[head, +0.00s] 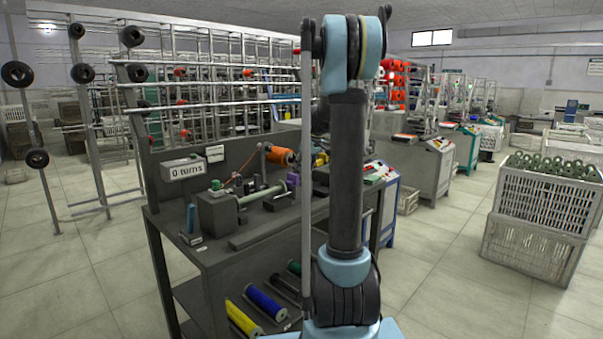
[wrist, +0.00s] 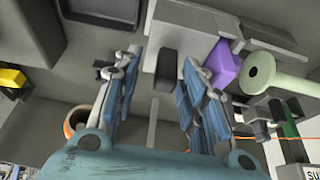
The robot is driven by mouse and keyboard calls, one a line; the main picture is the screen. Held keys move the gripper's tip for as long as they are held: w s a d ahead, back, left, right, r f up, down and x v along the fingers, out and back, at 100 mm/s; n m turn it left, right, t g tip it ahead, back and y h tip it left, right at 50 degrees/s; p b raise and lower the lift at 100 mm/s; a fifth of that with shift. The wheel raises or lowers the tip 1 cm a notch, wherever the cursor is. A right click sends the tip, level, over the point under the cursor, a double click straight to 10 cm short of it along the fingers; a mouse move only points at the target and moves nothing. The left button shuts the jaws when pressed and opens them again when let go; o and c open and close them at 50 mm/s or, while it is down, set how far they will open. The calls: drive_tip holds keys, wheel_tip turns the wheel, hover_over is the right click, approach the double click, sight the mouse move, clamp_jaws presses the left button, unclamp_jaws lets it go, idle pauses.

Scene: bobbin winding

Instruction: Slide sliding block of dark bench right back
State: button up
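The dark bench (head: 265,232) stands in front of me with a winding fixture on it. A pale green tube (head: 262,196) lies between a grey housing (head: 217,211) and a purple piece (head: 293,180). In the wrist view, the purple piece (wrist: 221,65) sits beside the tube (wrist: 260,75) and a grey block (wrist: 190,22), which looks like the sliding block. A dark rounded knob (wrist: 166,70) stands out from it. My gripper (wrist: 160,64) is open, its blue fingers on either side of the knob with gaps. My arm hides the gripper in the head view.
An orange bobbin (head: 279,155) stands behind the tube. A sign reading "0 turns" (head: 184,169) is on the back panel. Blue (head: 265,304) and yellow (head: 243,317) spools lie on the lower shelf. White crates (head: 530,250) stand to the right, with open floor between.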

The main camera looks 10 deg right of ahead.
drive_tip(key=v, duration=1.2)
drive_tip(key=shift+f, duration=0.1)
drive_tip(key=s+a+f+m, duration=0.1)
drive_tip(key=s+a+f, duration=0.15)
drive_tip(key=s, duration=0.55)
drive_tip(key=s+a+f+m+g+h, duration=0.1)
drive_tip(key=s+f, duration=0.3)
drive_tip(key=s, duration=0.4)
drive_tip(key=s+a+f+m, duration=0.2)
drive_tip(key=s+f, duration=0.1)
drive_tip(key=s, duration=0.5)
drive_tip(key=s+f+m+h, duration=0.1)
drive_tip(key=s+f+m, duration=0.2)
drive_tip(key=s+f, duration=1.2)
drive_tip(key=s, duration=0.3)
drive_tip(key=shift+s+f+h, duration=0.15)
drive_tip(key=shift+f+h, duration=0.15)
drive_tip(key=shift+f, duration=0.05)
drive_tip(key=shift+a, duration=0.1)
